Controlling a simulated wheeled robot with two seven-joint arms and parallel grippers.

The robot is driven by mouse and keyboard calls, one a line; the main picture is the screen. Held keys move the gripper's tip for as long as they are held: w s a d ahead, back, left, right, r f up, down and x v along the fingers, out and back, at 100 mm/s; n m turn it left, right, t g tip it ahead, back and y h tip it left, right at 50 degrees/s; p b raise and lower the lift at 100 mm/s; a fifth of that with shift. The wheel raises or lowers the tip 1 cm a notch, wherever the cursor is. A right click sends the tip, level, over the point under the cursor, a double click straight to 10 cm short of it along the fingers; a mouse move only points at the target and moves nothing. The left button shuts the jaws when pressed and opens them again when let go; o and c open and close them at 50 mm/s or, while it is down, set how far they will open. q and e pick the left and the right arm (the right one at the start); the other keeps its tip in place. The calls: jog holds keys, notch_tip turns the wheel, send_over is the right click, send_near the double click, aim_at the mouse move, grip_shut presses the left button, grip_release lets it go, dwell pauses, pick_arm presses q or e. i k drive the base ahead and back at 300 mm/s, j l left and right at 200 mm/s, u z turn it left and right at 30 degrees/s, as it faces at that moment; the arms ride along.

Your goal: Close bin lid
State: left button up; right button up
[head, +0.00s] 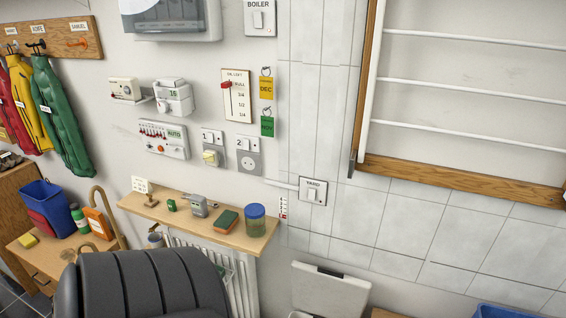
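A pale grey panel (330,289) that looks like a raised bin lid stands upright against the tiled wall at the bottom of the head view. A dark slot shows near its top edge. The bin body below it is cut off by the bottom edge of the picture, so I cannot see its opening or contents. Neither of my grippers is in view.
A wooden wall shelf (181,217) holds a blue-lidded jar (255,222) and small items. A radiator (241,285) is below it. A wooden bench with a blue bucket (45,200) is left. A blue container (505,312) edges in at bottom right. A wall-mounted rack (458,170) is upper right.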

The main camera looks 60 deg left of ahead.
aim_at(320, 291)
jog(key=u, duration=1.3)
